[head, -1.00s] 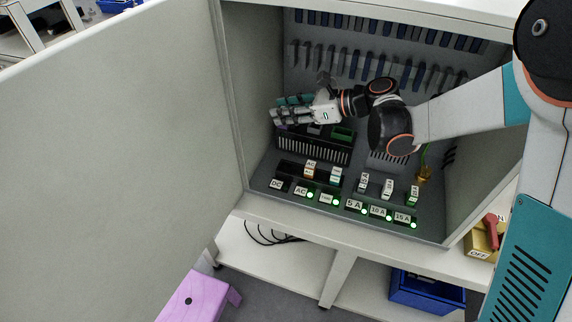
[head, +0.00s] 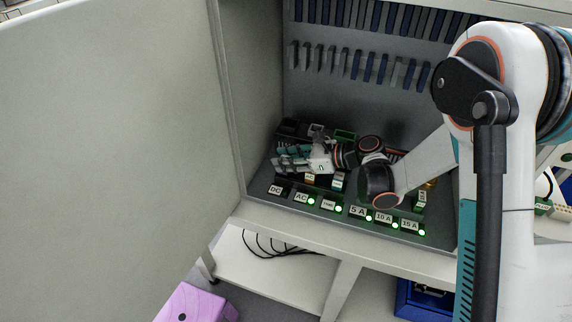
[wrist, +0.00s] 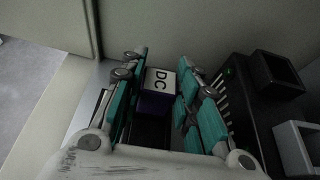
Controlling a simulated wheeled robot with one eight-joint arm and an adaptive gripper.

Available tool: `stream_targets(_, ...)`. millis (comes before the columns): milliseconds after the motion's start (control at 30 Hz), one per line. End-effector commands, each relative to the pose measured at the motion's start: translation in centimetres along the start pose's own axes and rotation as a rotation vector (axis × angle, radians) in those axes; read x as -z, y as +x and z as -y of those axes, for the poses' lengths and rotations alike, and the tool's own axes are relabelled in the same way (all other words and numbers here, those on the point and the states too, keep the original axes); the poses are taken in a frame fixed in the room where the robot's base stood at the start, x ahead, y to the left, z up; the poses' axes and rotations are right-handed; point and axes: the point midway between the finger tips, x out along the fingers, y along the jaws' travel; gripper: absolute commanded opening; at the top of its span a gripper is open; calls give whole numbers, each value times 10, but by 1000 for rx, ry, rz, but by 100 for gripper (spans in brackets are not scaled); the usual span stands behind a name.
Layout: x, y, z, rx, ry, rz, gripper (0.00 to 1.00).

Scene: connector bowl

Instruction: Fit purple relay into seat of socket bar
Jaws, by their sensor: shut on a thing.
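The purple relay (wrist: 155,102), with a white DC label on top, sits between the teal fingers of my gripper (wrist: 163,70) in the wrist view. My gripper is shut on it. In the head view my gripper (head: 284,157) is low over the left end of the dark socket bar (head: 297,182), and its fingers hide the relay there. A dark opening (wrist: 150,130) shows just below the relay in the wrist view. I cannot tell whether the relay is in the seat or above it. An AC relay and another labelled relay stand in the bar to the right.
Black, grey and green bins (head: 346,136) stand behind my gripper. A DC label (head: 275,190) on the front strip shows no green light; AC and several others are lit. The cabinet's side wall (head: 232,110) and open door (head: 110,120) are on the left.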

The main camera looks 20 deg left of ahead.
Motion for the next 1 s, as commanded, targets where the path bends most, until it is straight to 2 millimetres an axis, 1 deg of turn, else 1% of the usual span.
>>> stream_targets(33, 8, 4, 0, 0, 0, 0, 6)
stream_targets(100, 12, 5, 0, 0, 0, 0, 6)
stream_targets(300, 10, 4, 0, 0, 0, 0, 6)
stream_targets(433, 14, 6, 0, 0, 0, 0, 6)
stream_targets(467, 13, 5, 0, 0, 0, 0, 36)
stream_targets(500, 12, 5, 0, 0, 0, 0, 45)
stream_targets(533, 12, 5, 0, 0, 0, 0, 49)
stream_targets(933, 9, 4, 0, 0, 0, 0, 49)
stream_targets(1000, 9, -3, 1, 2, 1, 0, 49)
